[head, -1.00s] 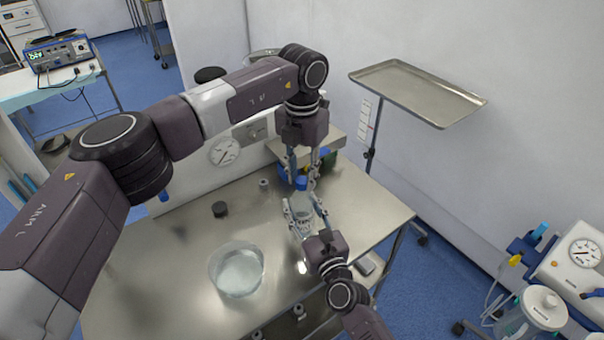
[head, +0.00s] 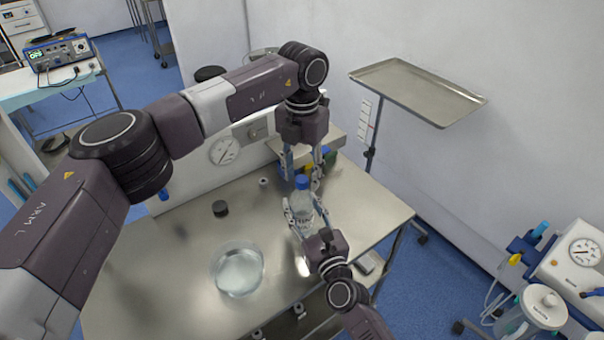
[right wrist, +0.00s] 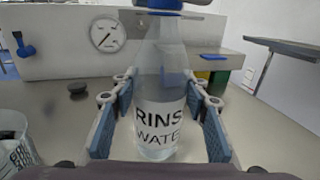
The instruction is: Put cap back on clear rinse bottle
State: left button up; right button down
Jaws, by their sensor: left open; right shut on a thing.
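The clear rinse bottle (head: 304,208) stands upright on the steel table, with a "RINSE WATER" label facing the right wrist camera (right wrist: 160,115). The blue cap (head: 302,182) sits at the top of the bottle neck and also shows at the top edge of the right wrist view (right wrist: 167,4). The cap looks level; whether it is fully tight I cannot tell. My right gripper (head: 304,217) is shut around the bottle's body. My left gripper (head: 303,172) points down above the bottle, its fingers open on either side of the cap.
A glass bowl of clear liquid (head: 238,270) stands at the front left. A dark round lid (head: 220,208) and a small metal piece (head: 263,183) lie on the table (head: 180,260). A box with a gauge (head: 224,151) stands behind. A tray stand (head: 420,92) is at the right.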

pick_arm(q)
notch_tip(320, 180, up, 12)
dwell(0.4)
jog(key=shift+f, duration=0.1)
pick_arm(e)
jog(key=c, duration=1)
grip_release()
jog(key=shift+c, duration=0.2)
jog(key=shift+s+d+f, duration=0.1)
jog(key=shift+s+d, duration=0.1)
jog(key=shift+s, duration=0.3)
jog(key=v, duration=1.1)
pick_arm(q)
jog(key=shift+f, duration=0.1)
